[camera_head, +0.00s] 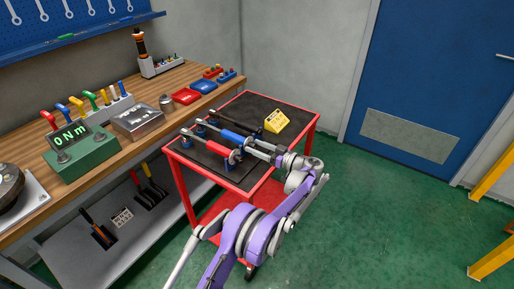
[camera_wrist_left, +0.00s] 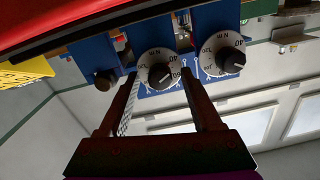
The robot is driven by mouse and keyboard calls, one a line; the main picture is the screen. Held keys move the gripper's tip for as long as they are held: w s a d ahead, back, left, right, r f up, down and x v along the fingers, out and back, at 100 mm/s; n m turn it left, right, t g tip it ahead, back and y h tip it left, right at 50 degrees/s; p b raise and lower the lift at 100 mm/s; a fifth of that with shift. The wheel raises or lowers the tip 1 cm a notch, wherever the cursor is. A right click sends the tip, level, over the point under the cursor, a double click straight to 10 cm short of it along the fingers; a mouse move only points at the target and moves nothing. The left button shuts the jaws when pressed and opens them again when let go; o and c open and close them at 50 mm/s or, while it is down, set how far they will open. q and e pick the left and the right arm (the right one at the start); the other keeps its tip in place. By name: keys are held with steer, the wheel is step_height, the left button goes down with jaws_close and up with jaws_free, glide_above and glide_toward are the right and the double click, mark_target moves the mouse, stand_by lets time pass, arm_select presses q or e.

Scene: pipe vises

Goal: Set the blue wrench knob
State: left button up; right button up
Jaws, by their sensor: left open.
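The blue wrench (camera_head: 235,138) lies on the dark mat of the red cart, its shaft pointing toward the workbench. A red wrench (camera_head: 214,150) lies beside it. My left gripper (camera_head: 279,157) is at the right-hand ends of the wrenches and partly covers them. In the left wrist view my gripper (camera_wrist_left: 165,100) is open, its two fingers reaching toward a round white dial with a black knob (camera_wrist_left: 160,75), which shows between the fingertips. A second dial (camera_wrist_left: 228,61) is to its right, outside the fingers. I cannot tell whether the fingers touch the knob.
A yellow block (camera_head: 277,120) sits on the cart (camera_head: 312,121). The workbench (camera_head: 152,92) on the left holds a green device (camera_head: 81,153) reading "0 Nm", colored handles and small trays.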

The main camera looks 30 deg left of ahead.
arm_select(q)
jaws_close()
steer(key=shift+m, duration=0.3)
steer(key=m+b, duration=0.1)
steer(key=m, duration=0.2)
steer(key=shift+f+m+b, duration=0.1)
steer(key=shift+m+b, duration=0.25)
steer(key=shift+m, duration=0.05)
steer(key=m+b, duration=0.1)
steer(key=m, duration=0.3)
steer(key=shift+m, duration=0.3)
steer(key=m+b, duration=0.1)
steer(key=m, duration=0.3)
steer(key=shift+m+b, duration=0.3)
steer(key=shift+b, duration=0.1)
steer(key=m+b, duration=0.1)
steer(key=m, duration=0.3)
steer(key=shift+m, duration=0.3)
